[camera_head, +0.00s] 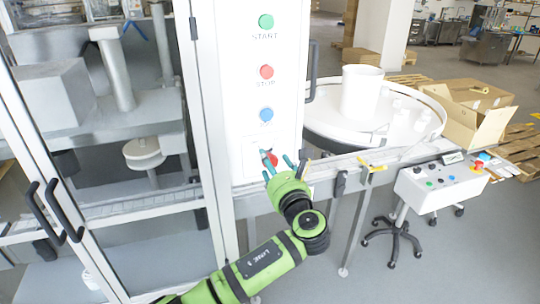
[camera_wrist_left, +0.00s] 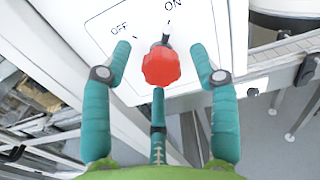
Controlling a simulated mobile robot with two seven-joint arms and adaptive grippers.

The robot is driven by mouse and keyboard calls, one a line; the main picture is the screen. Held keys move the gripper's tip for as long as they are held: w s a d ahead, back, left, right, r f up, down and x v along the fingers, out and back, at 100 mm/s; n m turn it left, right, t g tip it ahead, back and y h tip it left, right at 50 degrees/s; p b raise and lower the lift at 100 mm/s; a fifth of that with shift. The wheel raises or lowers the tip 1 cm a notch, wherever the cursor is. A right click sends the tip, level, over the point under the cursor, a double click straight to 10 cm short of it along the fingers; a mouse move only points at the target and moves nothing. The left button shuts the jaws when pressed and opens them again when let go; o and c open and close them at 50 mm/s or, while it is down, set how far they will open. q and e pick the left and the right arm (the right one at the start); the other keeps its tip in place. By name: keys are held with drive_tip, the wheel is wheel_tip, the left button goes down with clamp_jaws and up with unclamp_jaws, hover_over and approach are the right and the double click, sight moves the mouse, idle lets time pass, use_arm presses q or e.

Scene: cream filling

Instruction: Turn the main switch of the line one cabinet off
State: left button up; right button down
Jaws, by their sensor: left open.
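The main switch (camera_wrist_left: 161,66) is a red rotary knob on a white plate marked OFF at the left and ON at the upper right. In the head view the switch (camera_head: 272,159) shows low on the white line one cabinet (camera_head: 230,100), partly hidden by fingers. My left gripper (camera_wrist_left: 160,80) is open, with its teal fingers spread to the left, right and below the knob. I cannot tell whether any finger touches it. In the head view the left gripper (camera_head: 280,165) is right at the switch. My right gripper is not in view.
Above the switch are a green START button (camera_head: 266,21), a red STOP button (camera_head: 267,71) and a blue button (camera_head: 266,114). A round table (camera_head: 330,120) with a white container (camera_head: 361,92) and a control box on a wheeled stand (camera_head: 440,184) stand at the right. Glass doors with black handles (camera_head: 66,210) are at the left.

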use_arm(q)
drive_tip(key=shift+x, duration=1.1)
drive_tip(key=c, duration=1.2)
drive_tip(key=shift+o, duration=0.2)
